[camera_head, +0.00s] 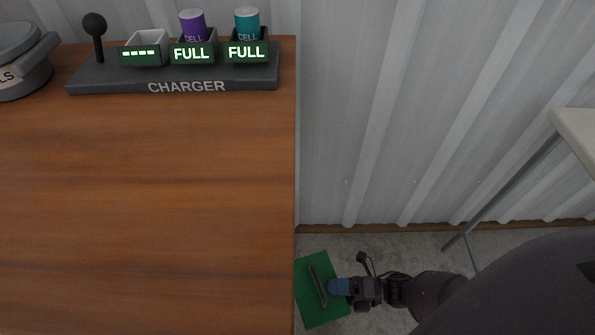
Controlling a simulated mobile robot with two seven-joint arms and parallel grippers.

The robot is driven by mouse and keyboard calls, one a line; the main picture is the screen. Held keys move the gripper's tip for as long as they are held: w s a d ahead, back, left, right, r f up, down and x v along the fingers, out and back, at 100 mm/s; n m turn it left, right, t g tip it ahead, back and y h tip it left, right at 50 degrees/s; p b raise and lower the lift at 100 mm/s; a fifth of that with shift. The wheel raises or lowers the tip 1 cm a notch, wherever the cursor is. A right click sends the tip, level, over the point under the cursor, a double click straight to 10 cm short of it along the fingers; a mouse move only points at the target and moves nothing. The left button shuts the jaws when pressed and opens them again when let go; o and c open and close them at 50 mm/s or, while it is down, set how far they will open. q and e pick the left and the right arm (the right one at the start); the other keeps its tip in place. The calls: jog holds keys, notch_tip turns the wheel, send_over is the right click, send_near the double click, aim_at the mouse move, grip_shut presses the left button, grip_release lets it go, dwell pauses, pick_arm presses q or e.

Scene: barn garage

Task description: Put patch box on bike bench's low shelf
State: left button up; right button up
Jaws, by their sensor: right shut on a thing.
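A green box (308,293) with a dark bar-shaped handle on top, which looks like the patch box, shows at the bottom of the view. It is low down, just right of the wooden bench's edge, and its left side is cut off by the bench top. I cannot tell whether the box touches anything below. The wooden bench top (150,200) fills the left. No low shelf shows. My left gripper is not in view.
A charger (180,75) with a purple cell (192,24) and a teal cell (246,22) stands at the back of the bench. A grey round container (20,55) is at far left. A pale table corner (578,135) is at right. Corrugated wall closes the back.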

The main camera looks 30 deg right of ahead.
aim_at(298, 292)
jog(key=x, duration=0.9)
jog(key=shift+b, duration=0.3)
jog(key=shift+w+a+f, duration=0.1)
notch_tip(298, 292, down, 4)
jog(key=shift+r+b, duration=0.25)
jog(key=shift+b, duration=0.85)
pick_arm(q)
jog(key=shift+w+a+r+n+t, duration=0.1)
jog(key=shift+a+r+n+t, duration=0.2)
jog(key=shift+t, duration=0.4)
pick_arm(e)
jog(key=shift+r, duration=0.1)
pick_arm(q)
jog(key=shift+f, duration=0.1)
pick_arm(e)
jog(key=o, duration=0.6)
